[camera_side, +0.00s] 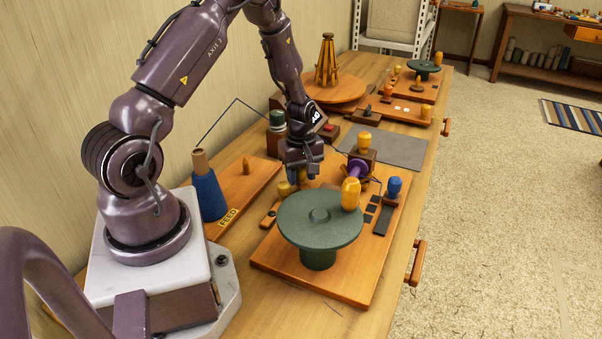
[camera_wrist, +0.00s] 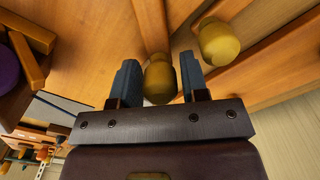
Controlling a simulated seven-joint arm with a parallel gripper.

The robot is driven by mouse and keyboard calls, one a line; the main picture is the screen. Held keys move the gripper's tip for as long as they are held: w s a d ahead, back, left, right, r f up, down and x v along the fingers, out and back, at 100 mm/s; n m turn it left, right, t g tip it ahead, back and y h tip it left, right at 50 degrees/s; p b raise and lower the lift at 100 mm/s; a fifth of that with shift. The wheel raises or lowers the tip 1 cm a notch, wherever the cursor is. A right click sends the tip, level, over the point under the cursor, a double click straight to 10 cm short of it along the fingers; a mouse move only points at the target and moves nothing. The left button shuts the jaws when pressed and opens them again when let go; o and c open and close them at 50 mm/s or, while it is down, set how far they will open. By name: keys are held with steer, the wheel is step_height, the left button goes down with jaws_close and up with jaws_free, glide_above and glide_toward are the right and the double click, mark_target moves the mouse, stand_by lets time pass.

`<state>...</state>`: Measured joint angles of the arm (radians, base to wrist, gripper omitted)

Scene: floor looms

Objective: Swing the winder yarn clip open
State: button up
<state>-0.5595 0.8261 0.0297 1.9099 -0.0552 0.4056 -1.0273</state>
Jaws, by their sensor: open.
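My gripper (camera_side: 301,178) is low over the wooden winder board (camera_side: 345,285), behind the green round table (camera_side: 320,215). In the wrist view my gripper (camera_wrist: 158,85) is open, with its two blue-grey fingers on either side of a yellow knob (camera_wrist: 158,78). A narrow wooden bar (camera_wrist: 150,22) runs up from that knob. I cannot tell whether the fingers touch it. A second yellow knob (camera_wrist: 219,42) stands just right of the right finger. Which of these parts belongs to the yarn clip is not clear; my gripper hides part of this area in the side view.
A blue yarn cone (camera_side: 207,193) stands on the feed board at left. A yellow-handled crank knob (camera_side: 351,194) rises at the green table's edge. A purple spool (camera_side: 357,168) and a blue knob (camera_side: 393,187) are to the right. A grey mat (camera_side: 385,147) lies behind.

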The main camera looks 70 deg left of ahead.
jaws_close()
steer(key=shift+w, duration=0.15)
steer(key=w+m, duration=0.1)
steer(key=m, duration=0.1)
steer(key=w+m, duration=0.1)
steer(key=m, duration=0.1)
steer(key=shift+w+d+m, duration=0.15)
steer(key=shift+w+m, duration=0.1)
steer(key=shift+m, duration=0.05)
steer(key=shift+w+d+r+m, duration=0.1)
steer(key=shift+w+d+m, duration=0.2)
steer(key=shift+w+m, duration=0.5)
steer(key=shift+w+d+m, duration=0.25)
steer(key=shift+w+m, duration=0.05)
steer(key=shift+m, duration=0.9)
jaws_free()
